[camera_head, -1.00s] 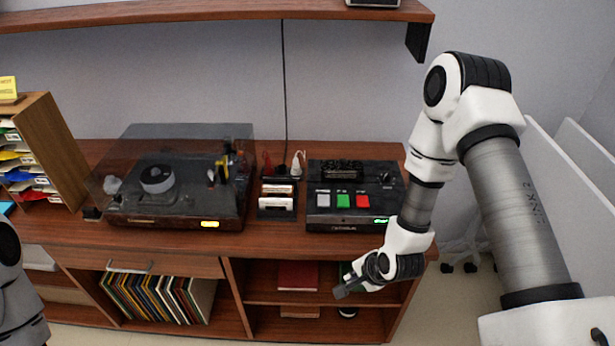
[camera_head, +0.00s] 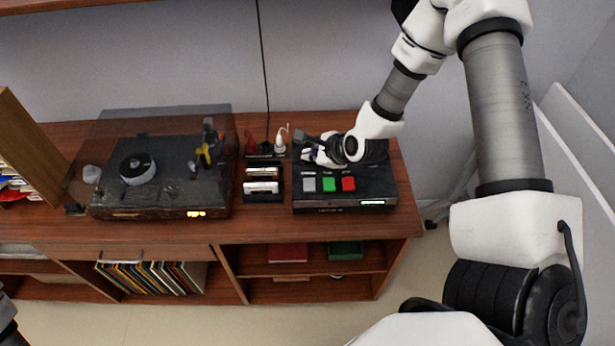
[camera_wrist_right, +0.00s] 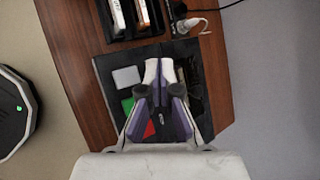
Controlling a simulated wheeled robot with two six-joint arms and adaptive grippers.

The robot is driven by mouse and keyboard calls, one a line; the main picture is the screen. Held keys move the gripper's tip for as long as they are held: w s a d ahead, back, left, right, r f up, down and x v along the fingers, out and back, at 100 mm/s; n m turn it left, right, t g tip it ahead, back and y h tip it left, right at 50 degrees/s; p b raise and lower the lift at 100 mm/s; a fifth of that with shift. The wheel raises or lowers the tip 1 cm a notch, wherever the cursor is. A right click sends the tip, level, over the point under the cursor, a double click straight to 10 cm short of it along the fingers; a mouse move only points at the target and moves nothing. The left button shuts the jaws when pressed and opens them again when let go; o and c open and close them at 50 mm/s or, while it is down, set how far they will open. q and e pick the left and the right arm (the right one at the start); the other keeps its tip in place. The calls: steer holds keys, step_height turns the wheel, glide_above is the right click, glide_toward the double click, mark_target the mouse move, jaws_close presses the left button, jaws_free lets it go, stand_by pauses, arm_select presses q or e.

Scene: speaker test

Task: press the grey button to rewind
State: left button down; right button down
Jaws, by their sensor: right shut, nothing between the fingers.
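The tape deck (camera_head: 340,204) stands at the right end of the wooden cabinet. On its front half sit a grey button (camera_head: 309,184), a green button (camera_head: 328,184) and a red button (camera_head: 348,183), in a row from left to right. My right gripper (camera_head: 303,138) is shut and empty over the deck's back part, behind the buttons. It hides much of that part. The wrist view shows the grey button (camera_wrist_right: 126,77) to the left of the right gripper's fingers (camera_wrist_right: 166,68), uncovered and apart from them in the picture. My left gripper is not in view.
A turntable with a clear lid (camera_head: 160,190) stands left of the deck. Between them is a small dark rack (camera_head: 263,198), with a white plug and cable behind it. The wall is close behind. A shelf with records (camera_head: 150,277) is below.

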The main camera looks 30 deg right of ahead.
mark_target(311, 186)
step_height(311, 186, down, 9)
steer(key=b, duration=0.6)
steer(key=shift+w+r, duration=0.1)
steer(key=shift+b, duration=0.3)
stand_by(0.8)
steer(key=shift+f+b, duration=0.55)
steer(key=shift+f+b, duration=0.5)
steer(key=shift+b, duration=0.15)
stand_by(0.6)
steer(key=shift+r+p, duration=0.55)
steer(key=shift+r, duration=0.4)
